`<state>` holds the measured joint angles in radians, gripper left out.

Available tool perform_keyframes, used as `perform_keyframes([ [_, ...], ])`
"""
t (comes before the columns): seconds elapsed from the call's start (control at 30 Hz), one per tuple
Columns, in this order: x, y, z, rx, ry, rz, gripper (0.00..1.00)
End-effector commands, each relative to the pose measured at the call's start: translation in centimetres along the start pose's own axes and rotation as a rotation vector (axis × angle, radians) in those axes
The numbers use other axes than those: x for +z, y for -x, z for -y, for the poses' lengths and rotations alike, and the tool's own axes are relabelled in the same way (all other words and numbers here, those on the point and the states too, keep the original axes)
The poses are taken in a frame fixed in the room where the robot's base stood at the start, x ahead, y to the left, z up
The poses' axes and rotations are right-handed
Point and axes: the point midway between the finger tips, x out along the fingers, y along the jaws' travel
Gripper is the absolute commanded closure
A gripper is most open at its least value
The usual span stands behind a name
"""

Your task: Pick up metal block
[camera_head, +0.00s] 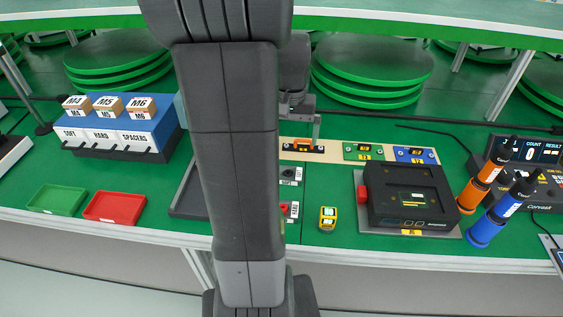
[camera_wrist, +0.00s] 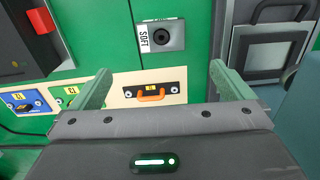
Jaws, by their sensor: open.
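My gripper (camera_wrist: 159,70) is open in the wrist view, its two fingers wide apart with nothing between the tips. I cannot identify the metal block with certainty. A grey squarish piece with a dark round hole (camera_wrist: 165,36) sits beside a SOFT label, beyond the fingertips in the picture. A grey tray (camera_wrist: 231,42) at the right holds a flat grey metallic piece (camera_wrist: 268,65), partly cut off. In the head view my arm covers most of this tray (camera_head: 185,198) and hides its contents.
A black plate with an orange handle (camera_wrist: 152,98) shows between the fingers. A black device (camera_head: 412,195) and a yellow item (camera_head: 328,218) stand to the right. Green (camera_head: 57,200) and red (camera_head: 114,207) trays and a blue bin rack (camera_head: 125,125) are at left.

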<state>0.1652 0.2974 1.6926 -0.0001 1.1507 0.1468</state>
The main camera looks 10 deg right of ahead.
Motion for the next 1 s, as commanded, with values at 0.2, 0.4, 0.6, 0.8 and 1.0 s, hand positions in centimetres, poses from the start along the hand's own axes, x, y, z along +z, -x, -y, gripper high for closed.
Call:
perform_keyframes([
  [0.2,0.1,-4.6,0.0,0.001,0.0,0.007,0.0],
  [0.4,0.1,-7.3,0.0,0.0,0.001,0.004,0.0],
  [0.6,0.1,-8.7,0.1,0.0,0.001,0.004,0.0],
  [0.8,0.1,-11.8,0.4,0.001,0.001,0.004,0.0],
  [1.0,0.1,-12.9,0.4,0.0,0.001,0.001,0.0],
])
